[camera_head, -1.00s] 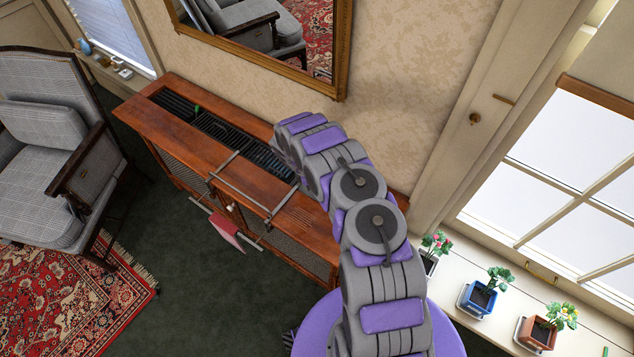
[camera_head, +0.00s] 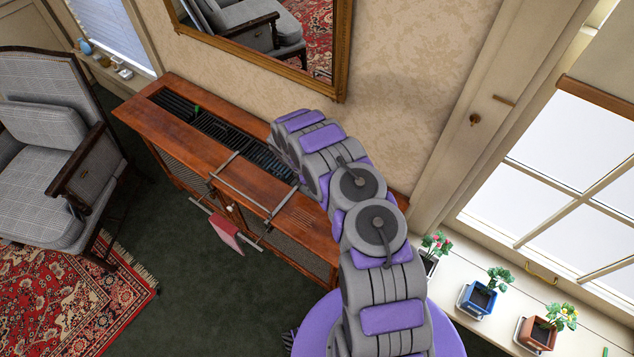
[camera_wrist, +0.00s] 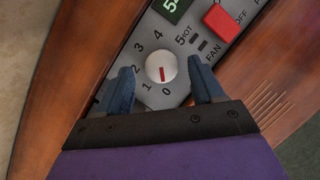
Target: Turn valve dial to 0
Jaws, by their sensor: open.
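The valve dial (camera_wrist: 158,62) is a round white knob with a red pointer line, on a grey panel in the wrist view. The numbers 0 to 5 run around it. The red line lies at the lower part of the knob and seems to point toward the 0. My gripper (camera_wrist: 161,65) is open, with one dark blue finger on each side of the dial and visible gaps between fingers and knob. In the head view my arm hides the dial and the gripper.
A red switch (camera_wrist: 223,21) and a green display (camera_wrist: 172,8) sit beyond the dial. The panel is set in a wooden cabinet (camera_head: 178,135) with a dark grille and a front rail holding a pink cloth (camera_head: 225,232). Potted plants (camera_head: 480,298) stand on the windowsill at right.

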